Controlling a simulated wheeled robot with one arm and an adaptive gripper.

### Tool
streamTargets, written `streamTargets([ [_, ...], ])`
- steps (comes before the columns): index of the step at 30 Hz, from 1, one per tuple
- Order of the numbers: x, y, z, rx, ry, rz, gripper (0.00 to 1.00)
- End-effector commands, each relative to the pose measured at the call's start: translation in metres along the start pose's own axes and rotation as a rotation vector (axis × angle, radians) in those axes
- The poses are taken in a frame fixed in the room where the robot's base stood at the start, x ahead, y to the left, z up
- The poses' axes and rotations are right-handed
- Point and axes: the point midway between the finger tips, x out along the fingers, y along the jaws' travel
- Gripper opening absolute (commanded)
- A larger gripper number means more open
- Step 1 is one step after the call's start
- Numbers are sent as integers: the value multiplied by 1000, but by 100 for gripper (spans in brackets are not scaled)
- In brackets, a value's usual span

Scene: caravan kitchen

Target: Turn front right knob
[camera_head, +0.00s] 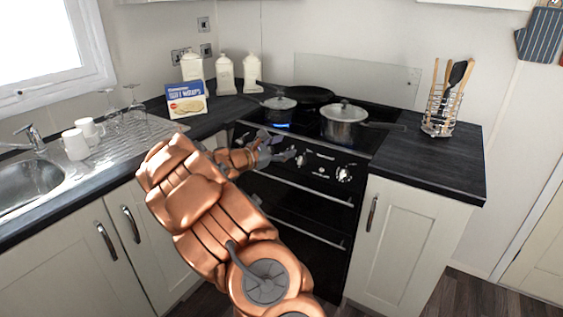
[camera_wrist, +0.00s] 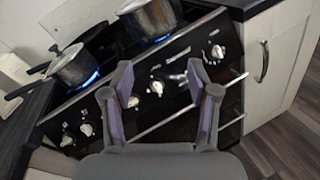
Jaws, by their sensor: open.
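The black stove (camera_head: 300,207) has a row of light knobs on its front panel. The rightmost knob (camera_head: 344,174) is uncovered in the head view; in the wrist view that knob (camera_wrist: 218,51) lies right of and beyond the right finger, apart from it. My gripper (camera_head: 275,148) is in front of the panel, left of the rightmost knob. In the wrist view my gripper (camera_wrist: 160,76) is open and empty, with a middle knob (camera_wrist: 157,87) seen between its fingers. Whether the fingers touch the panel is unclear.
A lidded pot (camera_head: 344,128) stands front right on the hob, with a smaller pan (camera_head: 279,103) at left. Blue flames show under both in the wrist view. A utensil rack (camera_head: 440,112) stands on the right counter. The floor (camera_wrist: 289,140) right of the stove is clear.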

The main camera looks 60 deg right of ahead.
Motion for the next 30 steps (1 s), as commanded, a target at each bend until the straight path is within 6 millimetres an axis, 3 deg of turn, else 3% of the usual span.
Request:
streamTargets([
  [1, 11, 4, -24, -55, -6, 31, 59],
  [6, 32, 30, -84, -217, -20, 154, 59],
  [9, 40, 38, -118, -296, -17, 212, 59],
  [13, 44, 46, -148, -361, -13, 271, 59],
  [20, 48, 53, -166, -400, -8, 308, 59],
  [30, 87, 64, -168, -398, -6, 306, 59],
])
